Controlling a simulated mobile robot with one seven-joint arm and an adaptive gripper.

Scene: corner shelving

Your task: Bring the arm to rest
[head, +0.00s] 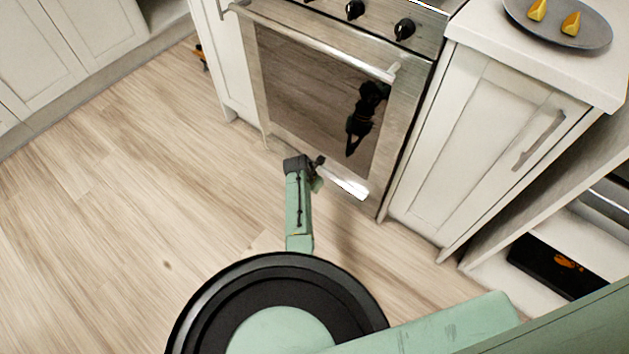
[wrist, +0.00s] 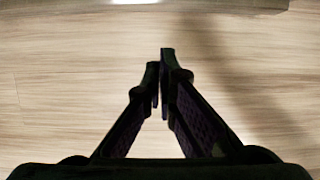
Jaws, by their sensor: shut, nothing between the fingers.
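My gripper (wrist: 160,62) shows in the wrist view with its two dark fingers brought together at the tips. Nothing is between them. It points down over bare wood floor (wrist: 60,80). In the head view my green forearm reaches out in front of the oven (head: 320,95), and the fingers themselves are hidden there or too small to make out. A dark gripper-like shape shows in the oven door's glass and looks like a reflection.
The oven door is shut, with a long handle (head: 320,45). A white cabinet (head: 480,145) stands right of it, under a counter with a grey plate (head: 590,38) holding yellow pieces. Open shelving (head: 540,215) is at the right. The floor (head: 110,220) at the left is clear.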

